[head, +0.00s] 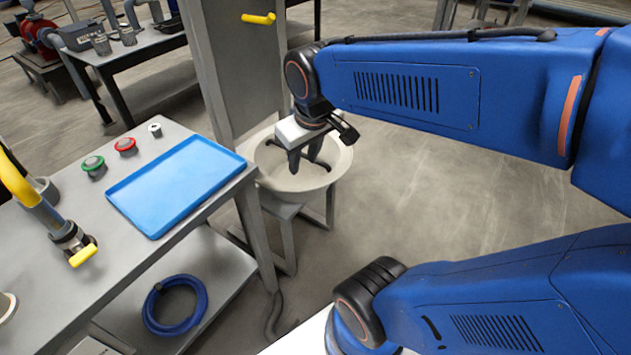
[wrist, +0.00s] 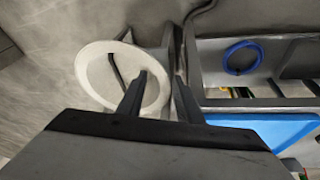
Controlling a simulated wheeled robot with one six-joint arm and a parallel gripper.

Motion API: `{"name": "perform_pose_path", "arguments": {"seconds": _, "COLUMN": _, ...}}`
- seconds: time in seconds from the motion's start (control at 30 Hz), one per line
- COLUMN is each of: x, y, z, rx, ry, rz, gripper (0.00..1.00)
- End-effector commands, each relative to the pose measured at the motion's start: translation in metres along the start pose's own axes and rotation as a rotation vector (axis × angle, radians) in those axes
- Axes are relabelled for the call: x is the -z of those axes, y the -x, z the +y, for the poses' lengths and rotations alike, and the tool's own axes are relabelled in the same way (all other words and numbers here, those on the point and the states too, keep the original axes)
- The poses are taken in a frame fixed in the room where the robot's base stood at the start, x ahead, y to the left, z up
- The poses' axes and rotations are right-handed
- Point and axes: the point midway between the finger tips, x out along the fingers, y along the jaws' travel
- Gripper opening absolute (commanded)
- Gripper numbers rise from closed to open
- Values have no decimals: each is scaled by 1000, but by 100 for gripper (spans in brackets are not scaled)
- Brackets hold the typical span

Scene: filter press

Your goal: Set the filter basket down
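A pale round bowl (head: 340,166) sits on a low grey stand beside the workbench. I cannot tell whether it is the filter basket, and no other basket shows clearly. A thin dark bar (wrist: 117,72) lies across it in the wrist view, partly hidden by a finger. My gripper (head: 304,160) points down over the bowl. Whether the tips touch the bar cannot be told.
A blue tray (head: 175,187) lies empty on the grey workbench. Green (head: 94,166) and red (head: 126,146) buttons stand behind it. A yellow-handled valve (head: 80,250) is at left. A grey upright column (head: 235,65) rises right behind the bowl. A blue hose coil (head: 175,305) lies on the lower shelf.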

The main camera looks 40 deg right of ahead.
Motion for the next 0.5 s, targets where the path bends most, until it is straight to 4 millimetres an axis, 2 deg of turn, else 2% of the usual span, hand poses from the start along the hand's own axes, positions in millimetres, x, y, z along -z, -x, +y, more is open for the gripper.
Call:
{"name": "perform_pose_path", "arguments": {"seconds": 0.1, "x": -26, "y": 11, "z": -11, "rx": 18, "ry": -28, "rz": 36, "gripper": 32}}
{"name": "perform_pose_path", "arguments": {"seconds": 0.23, "x": -49, "y": 18, "z": -20, "rx": 38, "ry": -57, "rz": 61, "gripper": 32}}
{"name": "perform_pose_path", "arguments": {"seconds": 0.4, "x": -66, "y": 21, "z": -26, "rx": 52, "ry": -77, "rz": 80, "gripper": 32}}
{"name": "perform_pose_path", "arguments": {"seconds": 0.5, "x": -69, "y": 22, "z": -28, "rx": 56, "ry": -82, "rz": 84, "gripper": 32}}
